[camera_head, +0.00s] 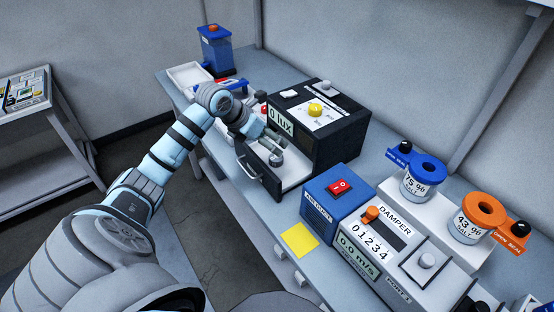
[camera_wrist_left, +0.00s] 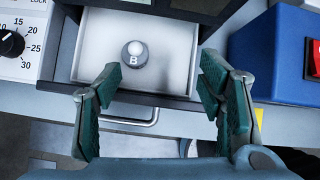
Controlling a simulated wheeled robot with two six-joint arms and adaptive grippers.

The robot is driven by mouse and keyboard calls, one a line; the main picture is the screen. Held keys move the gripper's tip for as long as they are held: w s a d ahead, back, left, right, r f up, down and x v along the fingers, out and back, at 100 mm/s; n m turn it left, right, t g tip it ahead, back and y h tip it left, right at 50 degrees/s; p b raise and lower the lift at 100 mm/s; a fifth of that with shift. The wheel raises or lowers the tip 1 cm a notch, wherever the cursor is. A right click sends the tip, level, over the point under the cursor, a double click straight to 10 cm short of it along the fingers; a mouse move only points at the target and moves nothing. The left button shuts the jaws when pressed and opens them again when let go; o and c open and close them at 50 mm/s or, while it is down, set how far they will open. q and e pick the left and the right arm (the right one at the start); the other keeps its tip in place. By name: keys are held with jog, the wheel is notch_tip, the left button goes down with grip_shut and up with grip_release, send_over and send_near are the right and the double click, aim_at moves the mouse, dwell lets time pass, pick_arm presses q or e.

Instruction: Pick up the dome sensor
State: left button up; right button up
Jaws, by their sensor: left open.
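The dome sensor (camera_wrist_left: 134,53) is a small grey round piece with a white dome and the letter B on its side. It stands upright in the white open drawer (camera_wrist_left: 92,50) of the black lux box. In the head view the sensor (camera_head: 276,159) shows in the drawer beside my gripper. My left gripper (camera_wrist_left: 160,78) is open and empty, its teal-padded fingers pointing at the drawer. The sensor lies beyond the fingertips, left of the middle between them. In the head view the left gripper (camera_head: 272,142) is over the drawer. My right gripper is not in view.
The black lux box (camera_head: 335,130) rises behind the drawer. A blue and white anemometer unit (camera_head: 340,205) stands to its right, with a yellow note (camera_head: 299,239) in front. Salt jars (camera_head: 424,178) stand farther right. A white tray (camera_head: 188,76) lies at the far left of the bench.

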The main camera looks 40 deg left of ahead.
aim_at(275, 156)
pick_arm(q)
jog(key=a, duration=0.1)
jog(key=a+f, duration=0.1)
jog(key=a+y, duration=0.1)
jog(key=shift+s+a+f+g, duration=0.15)
jog(key=shift+s+f+g, duration=0.15)
jog(key=shift+f+g, duration=0.1)
jog(key=x, duration=1.2)
jog(key=shift+w+f+b, duration=0.2)
jog(key=shift+w+b, duration=0.1)
jog(key=c, duration=1.3)
jog(key=shift+r, duration=0.1)
